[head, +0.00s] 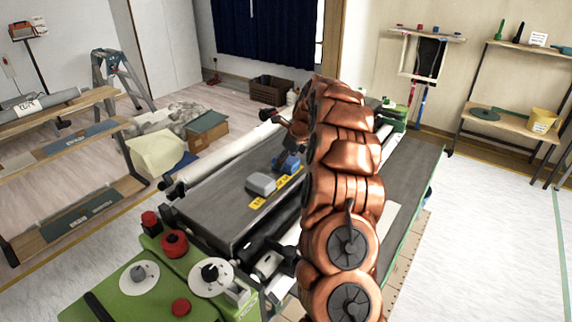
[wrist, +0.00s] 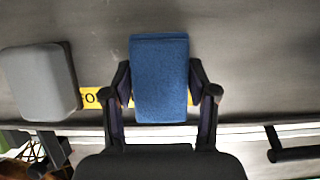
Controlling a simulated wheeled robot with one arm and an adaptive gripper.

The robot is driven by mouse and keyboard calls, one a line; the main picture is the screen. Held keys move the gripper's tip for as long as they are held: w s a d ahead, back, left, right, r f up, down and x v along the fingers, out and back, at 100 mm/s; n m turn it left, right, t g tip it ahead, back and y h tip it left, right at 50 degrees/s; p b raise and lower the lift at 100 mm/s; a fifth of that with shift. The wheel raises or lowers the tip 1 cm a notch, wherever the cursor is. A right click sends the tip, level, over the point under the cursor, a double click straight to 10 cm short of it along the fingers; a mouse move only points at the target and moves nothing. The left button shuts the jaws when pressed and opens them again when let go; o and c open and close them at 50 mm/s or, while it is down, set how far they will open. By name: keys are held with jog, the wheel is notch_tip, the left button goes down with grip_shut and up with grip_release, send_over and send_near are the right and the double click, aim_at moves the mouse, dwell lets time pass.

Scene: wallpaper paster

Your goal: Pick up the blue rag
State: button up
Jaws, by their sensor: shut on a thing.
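The blue rag (wrist: 160,75) is a folded, block-like blue cloth in the middle of the wrist view. My gripper (wrist: 163,92) has one finger on each side of it and is shut on it. In the head view the blue rag (head: 287,163) shows on or just above the dark machine bed, left of my copper-coloured arm. My gripper (head: 289,172) is partly hidden there. I cannot tell whether the rag still touches the bed.
A grey rounded block (head: 261,184) lies left of the rag, also seen in the wrist view (wrist: 40,82). Yellow labels (head: 257,203) mark the dark bed (head: 215,205). A white roller (head: 225,158) runs along the bed's far side. Green panels with red knobs (head: 174,243) stand at the near end.

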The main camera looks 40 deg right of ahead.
jog(key=shift+c, duration=1.4)
jog(key=shift+r+b, duration=0.75)
jog(key=shift+r, duration=0.9)
jog(key=shift+s+r, duration=0.1)
jog(key=s+a+b, duration=0.2)
jog(key=s, duration=0.5)
jog(key=s+a+r+b, duration=0.1)
jog(key=s+b, duration=0.1)
jog(key=s, duration=0.6)
jog(key=shift+s+a+r, duration=0.2)
jog(key=shift+a+r, duration=0.05)
jog(key=shift+a, duration=0.15)
